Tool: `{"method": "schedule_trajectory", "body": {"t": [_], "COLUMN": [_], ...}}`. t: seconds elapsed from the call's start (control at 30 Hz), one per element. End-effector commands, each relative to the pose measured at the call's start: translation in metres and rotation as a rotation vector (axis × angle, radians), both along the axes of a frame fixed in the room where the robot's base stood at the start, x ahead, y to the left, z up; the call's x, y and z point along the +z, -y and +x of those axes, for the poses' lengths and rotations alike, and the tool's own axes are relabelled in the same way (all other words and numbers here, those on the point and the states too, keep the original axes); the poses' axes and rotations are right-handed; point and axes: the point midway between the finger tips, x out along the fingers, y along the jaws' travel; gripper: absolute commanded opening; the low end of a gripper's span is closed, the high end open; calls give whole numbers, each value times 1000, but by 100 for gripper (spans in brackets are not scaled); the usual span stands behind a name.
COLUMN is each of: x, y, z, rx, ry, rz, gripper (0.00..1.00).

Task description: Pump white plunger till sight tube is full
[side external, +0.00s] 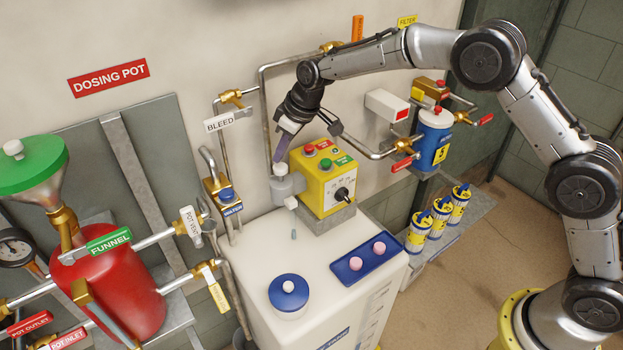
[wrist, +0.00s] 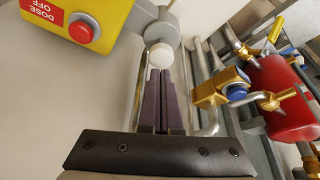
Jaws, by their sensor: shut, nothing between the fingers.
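The white plunger (side external: 281,169) is a round knob on top of a grey pump body (side external: 290,186), beside the yellow control box on the white tank. My gripper (side external: 277,160) points down at the plunger with its purple-grey fingers together and nothing between them. In the wrist view, the white plunger (wrist: 161,55) lies right at the tips of my shut gripper (wrist: 160,72). I cannot tell whether the tips touch it or stop just above it. I cannot make out the sight tube or its level in either view.
The yellow control box (side external: 322,183), with red and green buttons and a dial, stands close on the right. A blue-capped valve (side external: 226,194) and pipes are on the left. A blue lid (side external: 288,291) and blue tray (side external: 347,270) lie on the tank top (side external: 252,258).

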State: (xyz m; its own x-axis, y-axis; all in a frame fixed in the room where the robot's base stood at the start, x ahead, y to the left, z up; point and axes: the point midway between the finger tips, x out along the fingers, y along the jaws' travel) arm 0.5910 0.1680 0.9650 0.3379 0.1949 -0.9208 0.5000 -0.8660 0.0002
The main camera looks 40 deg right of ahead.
Motion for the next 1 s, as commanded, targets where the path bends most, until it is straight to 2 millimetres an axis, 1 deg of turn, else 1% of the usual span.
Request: {"method": "schedule_trajectory", "body": {"t": [1.0], "x": [-33], "y": [0], "z": [-1], "rx": [1], "ry": [-6], "rz": [-1], "gripper": [0]}}
